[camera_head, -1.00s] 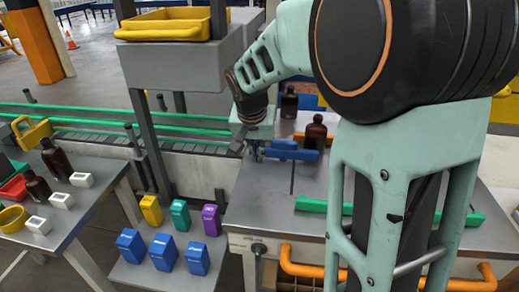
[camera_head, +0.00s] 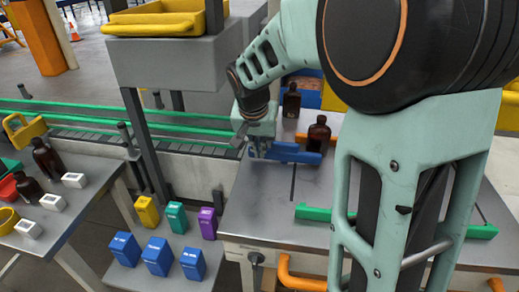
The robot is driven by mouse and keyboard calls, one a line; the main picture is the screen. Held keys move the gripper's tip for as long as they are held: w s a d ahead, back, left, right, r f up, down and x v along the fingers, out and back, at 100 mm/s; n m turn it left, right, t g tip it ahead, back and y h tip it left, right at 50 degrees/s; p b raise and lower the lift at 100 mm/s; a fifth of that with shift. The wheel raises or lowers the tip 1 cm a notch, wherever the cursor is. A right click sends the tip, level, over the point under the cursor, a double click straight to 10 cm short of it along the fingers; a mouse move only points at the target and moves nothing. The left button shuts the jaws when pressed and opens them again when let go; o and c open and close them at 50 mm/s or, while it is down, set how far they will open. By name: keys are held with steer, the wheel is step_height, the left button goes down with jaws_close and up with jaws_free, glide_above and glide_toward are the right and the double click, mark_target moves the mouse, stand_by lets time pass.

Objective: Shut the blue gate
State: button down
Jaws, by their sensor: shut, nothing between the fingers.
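The blue gate (camera_head: 292,154) is a low blue bar on the grey worktable, just in front of an amber bottle (camera_head: 318,134). A dark slot line runs from near the gate toward the table's front. My gripper (camera_head: 252,150) is at the gate's left end, pointing down; it is shut and empty. Whether its fingers touch the gate I cannot tell. A second dark bottle (camera_head: 291,101) stands behind, next to a blue bin.
A green bar (camera_head: 315,214) lies nearer on the table, partly behind my arm. A grey post with a yellow tray (camera_head: 165,20) stands left. Colored boxes (camera_head: 158,255) sit on a low shelf. Bottles and white blocks (camera_head: 52,202) are on the left table.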

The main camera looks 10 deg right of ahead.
steer(key=shift+w+m+b, duration=0.35)
steer(key=shift+m+b, duration=0.2)
steer(key=shift+m, duration=0.05)
steer(key=shift+w+f+m+h+b, duration=0.1)
steer(key=shift+w+m+h+b, duration=0.35)
steer(key=shift+m+b, duration=0.15)
steer(key=shift+w+d+m+g+h+b, duration=0.2)
steer(key=shift+w+m+g+h+b, duration=0.25)
steer(key=shift+w+m+b, duration=0.55)
steer(key=shift+w+d, duration=0.65)
steer(key=shift+w, duration=0.2)
steer(key=shift+w+d+p, duration=0.35)
steer(key=shift+w+d, duration=0.45)
steer(key=shift+d, duration=0.1)
steer(key=m, duration=0.1)
steer(key=d+m, duration=0.1)
steer(key=shift+w+d+m+g+p, duration=0.15)
steer(key=shift+w+m+g+p, duration=0.2)
steer(key=shift+w+m+p, duration=0.05)
steer(key=shift+w+d+m+g+h, duration=0.15)
steer(key=shift+d+m+g+h, duration=0.2)
steer(key=shift+d+m, duration=0.5)
steer(key=shift+d+p, duration=0.3)
steer(key=shift+d, duration=0.1)
